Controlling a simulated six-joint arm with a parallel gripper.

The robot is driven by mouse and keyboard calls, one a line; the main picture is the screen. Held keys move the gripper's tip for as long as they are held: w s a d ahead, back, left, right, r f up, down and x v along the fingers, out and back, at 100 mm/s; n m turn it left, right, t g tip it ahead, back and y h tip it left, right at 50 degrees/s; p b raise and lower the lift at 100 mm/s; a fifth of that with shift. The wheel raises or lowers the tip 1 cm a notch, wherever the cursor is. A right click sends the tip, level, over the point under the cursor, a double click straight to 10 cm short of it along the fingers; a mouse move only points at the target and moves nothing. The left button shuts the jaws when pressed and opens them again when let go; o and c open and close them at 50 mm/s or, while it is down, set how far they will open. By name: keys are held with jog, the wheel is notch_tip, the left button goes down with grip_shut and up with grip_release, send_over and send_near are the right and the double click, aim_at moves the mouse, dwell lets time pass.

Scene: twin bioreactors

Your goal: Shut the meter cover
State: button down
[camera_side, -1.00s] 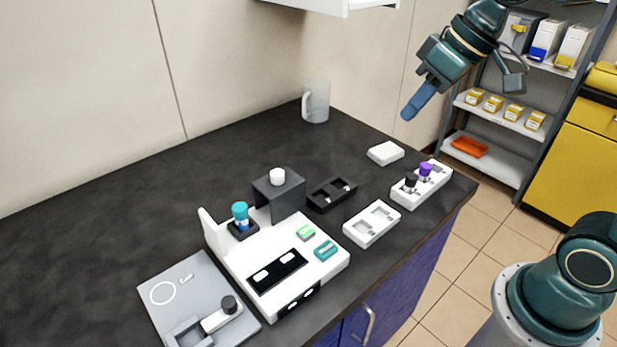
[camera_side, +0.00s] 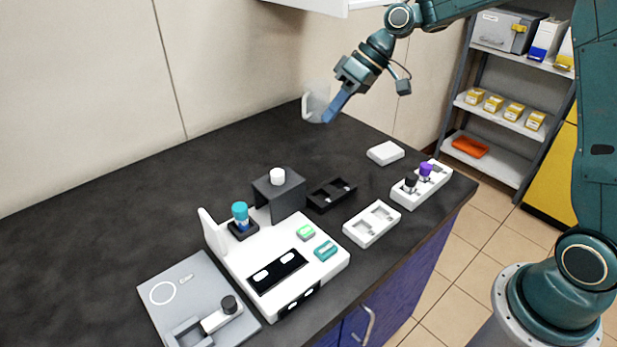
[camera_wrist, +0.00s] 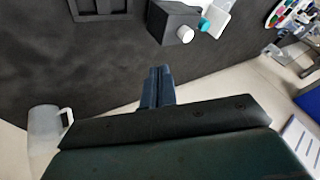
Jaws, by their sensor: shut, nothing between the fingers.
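The meter looks to be the white device (camera_side: 300,245) on the bench, with a dark panel, a green button and a teal button. A thin white flap (camera_side: 209,230), which looks like its cover, stands upright and open at its left back. A teal-capped vial (camera_side: 240,215) stands in a dark socket beside the flap. In the wrist view only a corner of the device (camera_wrist: 217,14) and the teal cap (camera_wrist: 205,25) show. My gripper (camera_side: 333,114) is shut and empty, high over the back of the bench, well away from the flap. Its fingers (camera_wrist: 158,88) also show in the wrist view.
A dark grey box (camera_side: 279,196) with a white cap stands behind the device. A black tray (camera_side: 332,194), white trays (camera_side: 372,224) and a rack (camera_side: 421,186) lie to the right. A mug (camera_side: 313,103) stands near my gripper. The left bench is largely clear.

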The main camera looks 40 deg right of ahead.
jog(key=shift+w+f, duration=0.3)
send_near(293, 173)
jog(key=w+f, duration=0.1)
jog(key=w+a+f, duration=0.1)
jog(key=f, duration=0.1)
jog(key=w+a+f, duration=0.1)
jog(key=shift+w+f, duration=0.25)
jog(key=shift+f, duration=0.05)
jog(key=shift+s+a+r, duration=0.1)
jog(key=shift+s+a, duration=0.1)
jog(key=shift+a, duration=0.65)
jog(key=shift+s+a, duration=0.25)
jog(key=shift+a, duration=0.6)
